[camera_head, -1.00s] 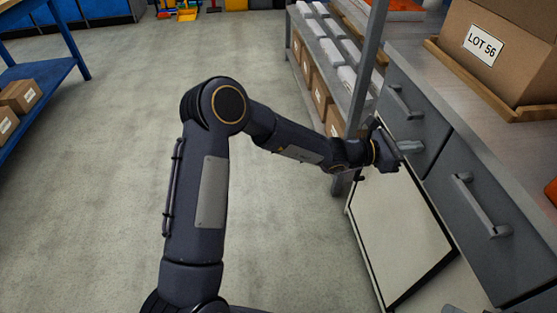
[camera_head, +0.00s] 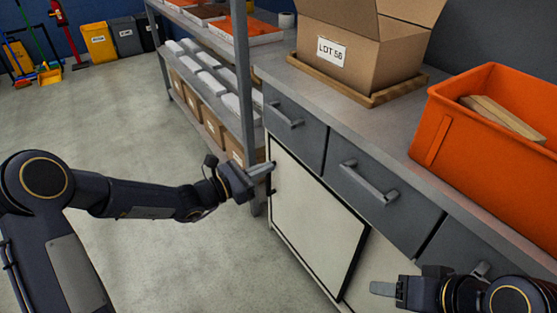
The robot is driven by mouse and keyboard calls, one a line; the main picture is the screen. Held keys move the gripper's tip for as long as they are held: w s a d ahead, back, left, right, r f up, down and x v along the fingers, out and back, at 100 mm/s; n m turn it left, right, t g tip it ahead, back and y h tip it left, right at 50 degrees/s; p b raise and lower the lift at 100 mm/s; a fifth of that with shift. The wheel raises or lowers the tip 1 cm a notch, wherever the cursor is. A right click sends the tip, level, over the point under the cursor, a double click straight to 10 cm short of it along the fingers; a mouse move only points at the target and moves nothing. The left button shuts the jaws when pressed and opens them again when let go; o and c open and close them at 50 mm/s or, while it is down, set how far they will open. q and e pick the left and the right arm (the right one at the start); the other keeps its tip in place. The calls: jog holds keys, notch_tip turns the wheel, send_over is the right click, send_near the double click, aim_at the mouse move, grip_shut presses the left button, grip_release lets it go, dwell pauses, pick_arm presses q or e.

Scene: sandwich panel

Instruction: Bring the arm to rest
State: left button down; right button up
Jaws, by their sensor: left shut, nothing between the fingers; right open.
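My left arm comes in from the left, and its gripper (camera_head: 264,170) is shut and empty. It shows in front of the upper left corner of a pale panel door (camera_head: 315,225) with a dark edge, under the grey drawers; I cannot tell whether it touches. My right gripper (camera_head: 384,288) is at the lower right, in front of the cabinet, pointing left. It is open with nothing seen in it; its fingers overlap in this view.
The counter (camera_head: 290,72) holds an open carton marked LOT 56 (camera_head: 350,60) on a wooden tray and an orange bin (camera_head: 455,125). Drawer handles (camera_head: 370,182) stick out below. A shelf rack (camera_head: 160,50) stands behind. The floor (camera_head: 110,125) at left is clear.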

pick_arm(q)
jog(key=s+a+r+m+g+y, duration=0.1)
jog(key=s+a+r+m+g, duration=0.2)
jog(key=s+m, duration=0.5)
jog(key=s+a+r+m+g+y, duration=0.1)
jog(key=s+r+m+g+y, duration=0.2)
jog(key=s+m, duration=0.55)
jog(key=s+a+f+m+t+y, duration=0.25)
jog(key=s+a+m+y, duration=0.45)
jog(key=s+a, duration=0.8)
notch_tip(320, 180, up, 20)
jog(key=s+d+p, duration=0.1)
jog(key=d+p, duration=0.1)
jog(key=p, duration=1.9)
jog(key=shift+s+r+g, duration=0.2)
jog(key=shift+g, duration=0.25)
jog(key=shift+d, duration=0.1)
